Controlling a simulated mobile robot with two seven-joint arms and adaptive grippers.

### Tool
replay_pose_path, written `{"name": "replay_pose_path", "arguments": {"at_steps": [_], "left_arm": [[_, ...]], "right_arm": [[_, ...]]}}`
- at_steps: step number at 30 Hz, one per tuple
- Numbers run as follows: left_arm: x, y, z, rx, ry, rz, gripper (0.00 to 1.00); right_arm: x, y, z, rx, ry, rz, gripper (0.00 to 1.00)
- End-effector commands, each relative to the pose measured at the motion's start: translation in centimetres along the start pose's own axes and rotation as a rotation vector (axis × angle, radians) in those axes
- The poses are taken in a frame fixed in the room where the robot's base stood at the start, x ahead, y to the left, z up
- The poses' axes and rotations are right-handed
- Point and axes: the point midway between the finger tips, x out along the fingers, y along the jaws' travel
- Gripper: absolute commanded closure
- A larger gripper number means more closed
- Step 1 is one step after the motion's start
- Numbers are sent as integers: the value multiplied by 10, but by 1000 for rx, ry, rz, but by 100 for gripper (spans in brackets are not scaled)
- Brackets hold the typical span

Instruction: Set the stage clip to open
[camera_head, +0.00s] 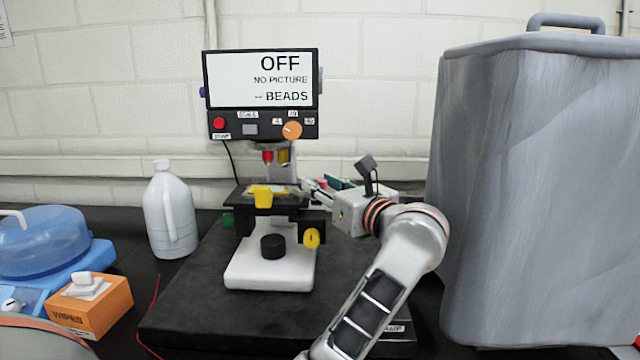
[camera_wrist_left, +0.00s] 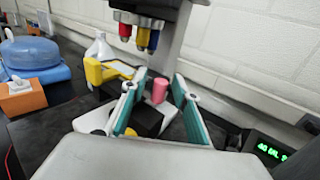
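The microscope has a white base (camera_head: 270,272) and a dark stage (camera_head: 262,207). A yellow piece (camera_head: 263,196) sits at the stage front; in the left wrist view a yellow frame (camera_wrist_left: 97,71) shows at the stage. I cannot tell for sure which part is the stage clip or how it is set. My left gripper (camera_head: 319,186) is to the right of the stage. In the left wrist view its teal-padded fingers (camera_wrist_left: 156,86) are apart, with a pink cylinder (camera_wrist_left: 159,91) between them, seemingly untouched. My right gripper is not in view.
The screen (camera_head: 261,79) reads OFF, NO PICTURE, BEADS. A white jug (camera_head: 169,215), an orange wipes box (camera_head: 90,305) and a blue-lidded device (camera_head: 42,242) stand left. A large grey covered box (camera_head: 540,200) limits the right side. A green-lit display (camera_wrist_left: 270,151) shows at lower right.

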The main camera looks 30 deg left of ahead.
Motion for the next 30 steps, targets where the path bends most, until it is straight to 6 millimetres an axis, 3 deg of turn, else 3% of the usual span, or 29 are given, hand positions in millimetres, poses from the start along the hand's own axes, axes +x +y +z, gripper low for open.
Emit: {"name": "replay_pose_path", "arguments": {"at_steps": [4,7,8,20,30], "left_arm": [[0,0,0,0,0,0,70],[0,0,0,0,0,0,96],[0,0,0,0,0,0,100],[-1,1,-1,0,0,-36,100],[-8,9,-1,-2,-2,-253,100]], "right_arm": [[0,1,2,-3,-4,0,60],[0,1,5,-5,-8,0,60],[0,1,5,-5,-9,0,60],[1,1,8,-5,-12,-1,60],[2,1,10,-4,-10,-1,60]]}}
